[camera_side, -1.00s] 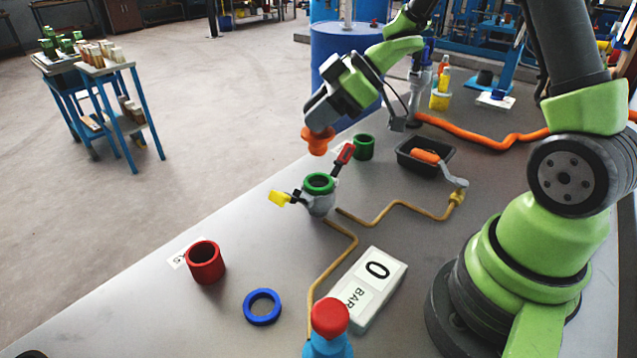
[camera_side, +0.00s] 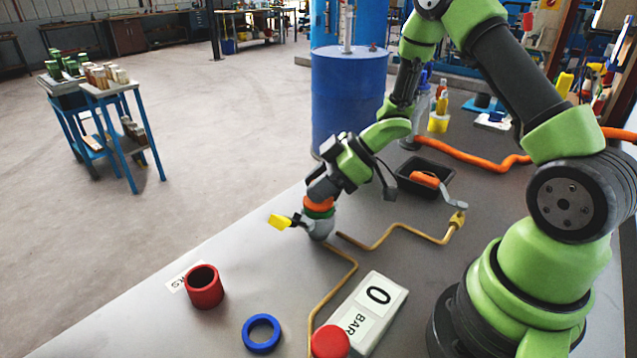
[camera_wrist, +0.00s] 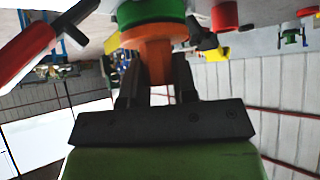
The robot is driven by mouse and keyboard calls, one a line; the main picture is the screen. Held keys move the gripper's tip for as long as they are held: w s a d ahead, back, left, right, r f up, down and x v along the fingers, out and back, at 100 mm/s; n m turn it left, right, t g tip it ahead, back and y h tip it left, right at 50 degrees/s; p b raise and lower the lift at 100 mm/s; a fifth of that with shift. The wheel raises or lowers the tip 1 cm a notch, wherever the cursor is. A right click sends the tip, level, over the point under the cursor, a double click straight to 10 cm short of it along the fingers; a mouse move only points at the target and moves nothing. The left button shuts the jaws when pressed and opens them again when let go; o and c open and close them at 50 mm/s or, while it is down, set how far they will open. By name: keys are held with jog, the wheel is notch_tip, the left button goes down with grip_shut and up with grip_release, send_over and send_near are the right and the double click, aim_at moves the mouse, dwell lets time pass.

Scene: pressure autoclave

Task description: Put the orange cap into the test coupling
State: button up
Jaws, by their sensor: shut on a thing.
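The orange cap (camera_side: 319,204) is at the mouth of the grey test coupling (camera_side: 321,229), against its green ring (camera_side: 320,213). I cannot tell how deep the cap sits. My gripper (camera_side: 318,194) is shut on the cap from above, tilted. In the wrist view, both dark fingers of my gripper (camera_wrist: 153,75) hold the orange cap (camera_wrist: 152,45), which meets the green ring (camera_wrist: 150,12). The coupling's yellow-handled lever (camera_side: 280,221) points left. Its red-handled lever (camera_wrist: 25,55) shows in the wrist view and is hidden in the side view.
A red cup (camera_side: 204,288) and a blue ring (camera_side: 262,333) stand at the table's front left. A display block (camera_side: 368,312) reads 0 BAR. A brass pipe (camera_side: 400,229) runs right of the coupling to a black tray's (camera_side: 408,170) side. A blue drum (camera_side: 348,90) stands behind.

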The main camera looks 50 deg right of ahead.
jog(key=shift+f, duration=0.15)
jog(key=o, duration=1)
jog(key=shift+c, duration=0.2)
